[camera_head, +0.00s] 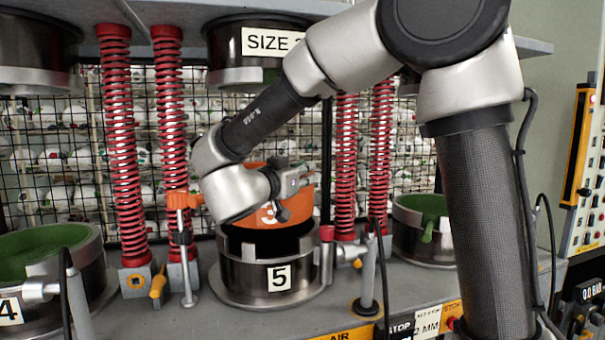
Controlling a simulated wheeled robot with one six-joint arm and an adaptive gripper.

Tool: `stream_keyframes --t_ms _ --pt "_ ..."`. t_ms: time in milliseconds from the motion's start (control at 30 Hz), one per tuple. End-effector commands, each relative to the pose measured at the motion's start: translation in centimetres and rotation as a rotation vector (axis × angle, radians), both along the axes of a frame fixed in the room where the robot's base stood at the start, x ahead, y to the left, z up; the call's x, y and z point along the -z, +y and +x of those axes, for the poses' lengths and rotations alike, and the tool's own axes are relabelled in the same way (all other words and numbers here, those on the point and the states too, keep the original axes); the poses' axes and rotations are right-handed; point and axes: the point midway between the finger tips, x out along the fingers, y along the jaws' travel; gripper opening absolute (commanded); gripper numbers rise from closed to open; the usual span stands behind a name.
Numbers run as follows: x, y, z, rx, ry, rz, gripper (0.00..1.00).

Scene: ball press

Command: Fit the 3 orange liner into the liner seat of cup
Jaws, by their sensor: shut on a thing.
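The orange liner (297,208) is marked with a 3, partly hidden behind my wrist. My gripper (285,207) is shut on the liner and holds it just above the cup marked 5 (243,277). The liner's lower edge is at the cup's dark opening. I cannot tell whether it touches the cup's rim. The liner seat inside the cup is mostly hidden by the wall and the liner.
A green-lined cup marked 4 (78,272) stands at the left. Another green-lined cup (408,237) stands at the right. Red springs (122,160) rise on both sides of the middle cup. An upper press head labelled SIZE (228,50) hangs above. Small clamps flank the cup.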

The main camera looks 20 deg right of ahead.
Motion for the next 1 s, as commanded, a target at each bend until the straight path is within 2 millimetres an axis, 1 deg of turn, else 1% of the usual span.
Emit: stream_keyframes --t_ms 367,700,1000 --pt "-0.1 0.1 -0.1 0.003 -0.003 0.004 0.0" --pt "1.8 0.1 -0.1 0.003 -0.002 0.002 0.0" --pt "1.9 0.1 -0.1 0.003 -0.003 0.003 0.0"
